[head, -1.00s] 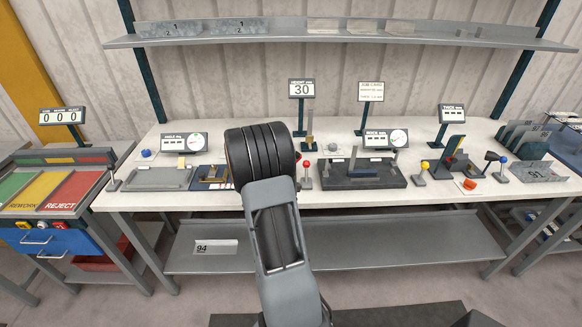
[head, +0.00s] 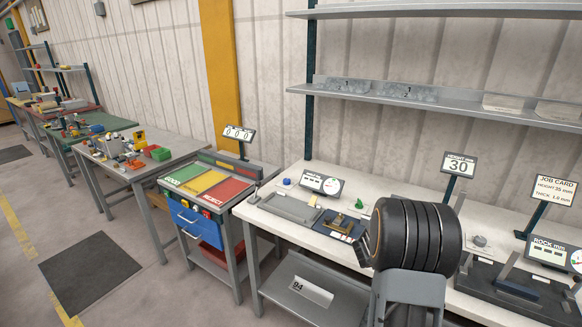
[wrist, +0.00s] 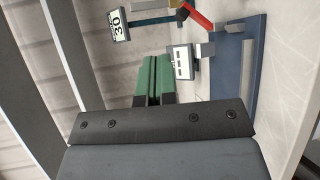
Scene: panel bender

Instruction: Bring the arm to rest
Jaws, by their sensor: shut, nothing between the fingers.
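My gripper (wrist: 153,80) shows in the wrist view as two green fingers pressed side by side, with nothing between them. The dark bolted bar of my gripper body lies just below them. In the head view my arm stands folded up in front of the bench at the lower right, its black ridged joint and grey link facing the camera. The fingers cannot be made out there. The joint hides part of the bench top (head: 335,245).
The sign reading 30 (head: 459,165), the job card (head: 555,189) and several gauges stand on the bench, under a shelf (head: 440,95). The sorting table with the red reject panel (head: 228,191) is left of it. Open floor with a dark mat (head: 97,271) lies further left.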

